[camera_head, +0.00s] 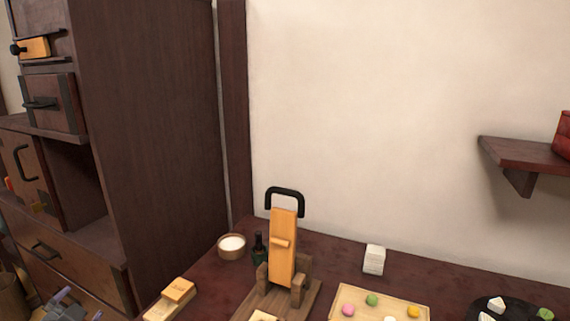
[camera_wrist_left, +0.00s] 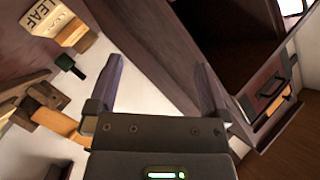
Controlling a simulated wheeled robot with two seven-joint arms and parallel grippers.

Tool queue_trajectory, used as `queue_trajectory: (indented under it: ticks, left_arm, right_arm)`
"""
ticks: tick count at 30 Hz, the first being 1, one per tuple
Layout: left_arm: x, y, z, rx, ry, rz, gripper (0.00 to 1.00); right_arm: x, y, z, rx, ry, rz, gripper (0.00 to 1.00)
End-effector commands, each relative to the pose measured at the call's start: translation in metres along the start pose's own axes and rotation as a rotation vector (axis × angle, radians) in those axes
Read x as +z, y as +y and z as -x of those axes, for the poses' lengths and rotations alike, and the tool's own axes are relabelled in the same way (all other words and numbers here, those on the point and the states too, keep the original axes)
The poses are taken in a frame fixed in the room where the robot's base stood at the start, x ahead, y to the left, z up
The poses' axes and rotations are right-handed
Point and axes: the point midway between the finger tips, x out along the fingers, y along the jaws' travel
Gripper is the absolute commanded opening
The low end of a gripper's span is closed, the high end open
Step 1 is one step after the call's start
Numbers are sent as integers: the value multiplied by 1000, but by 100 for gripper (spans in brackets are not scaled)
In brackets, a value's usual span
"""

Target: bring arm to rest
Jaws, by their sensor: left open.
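My left gripper (camera_head: 76,305) shows at the lower left corner of the head view, in front of the dark wooden cabinet (camera_head: 160,130). In the left wrist view its two dark fingers (camera_wrist_left: 160,92) stand apart with nothing between them. It is clear of the things on the table. My right gripper is in neither view.
The dark red table (camera_head: 345,262) holds a wooden stand with an upright orange board (camera_head: 283,245), a bowl of white stuff (camera_head: 231,246), a dark bottle (camera_head: 259,245), a white block stack (camera_head: 374,260) and a tray of coloured balls (camera_head: 342,290). A wall shelf (camera_head: 525,155) is at right.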

Motion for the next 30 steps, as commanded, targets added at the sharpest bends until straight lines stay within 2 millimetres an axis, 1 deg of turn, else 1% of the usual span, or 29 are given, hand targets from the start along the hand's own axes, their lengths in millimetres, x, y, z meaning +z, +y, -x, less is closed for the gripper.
queue_trajectory:
  ticks: [1, 2, 3, 5, 6, 8, 9, 11, 12, 14, 15, 17, 18, 21, 23, 24, 25, 30]
  left_arm:
    - [28, 27, 4, 44, -66, 24, 100]
    - [45, 45, 7, 72, -108, 38, 100]
    - [68, 70, 14, 112, -167, 56, 100]
    - [103, 109, 30, 175, -258, 83, 100]
    - [127, 137, 45, 220, -324, 100, 100]
    - [161, 180, 74, 292, -426, 124, 100]
    - [182, 209, 97, 341, -495, 139, 100]
    - [211, 252, 138, 418, -600, 158, 100]
    - [227, 279, 168, 469, -669, 170, 100]
    - [247, 316, 217, 546, -771, 184, 100]
    - [257, 338, 250, 595, -835, 191, 100]
    - [267, 365, 299, 663, -923, 200, 100]
    - [271, 380, 328, 704, -974, 203, 100]
    - [274, 404, 385, 781, -1068, 208, 100]
    - [274, 411, 407, 809, -1102, 209, 100]
    - [267, 403, 406, 805, -1091, 211, 100]
    - [264, 400, 405, 803, -1085, 212, 100]
    - [265, 401, 403, 801, -1081, 211, 100]
  right_arm:
    - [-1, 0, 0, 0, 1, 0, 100]
    - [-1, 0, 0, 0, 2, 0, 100]
    - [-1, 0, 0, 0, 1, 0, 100]
    - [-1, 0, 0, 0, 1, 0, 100]
    - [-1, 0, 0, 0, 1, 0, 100]
    - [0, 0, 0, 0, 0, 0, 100]
    - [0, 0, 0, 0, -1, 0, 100]
    - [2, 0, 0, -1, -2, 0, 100]
    - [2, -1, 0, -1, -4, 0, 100]
    - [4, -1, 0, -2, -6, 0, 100]
    - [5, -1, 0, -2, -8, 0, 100]
    - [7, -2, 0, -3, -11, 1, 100]
    - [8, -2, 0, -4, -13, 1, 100]
    - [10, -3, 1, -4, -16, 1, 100]
    - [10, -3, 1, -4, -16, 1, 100]
    - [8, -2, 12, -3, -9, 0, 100]
    - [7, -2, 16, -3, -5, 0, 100]
    - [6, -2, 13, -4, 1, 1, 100]
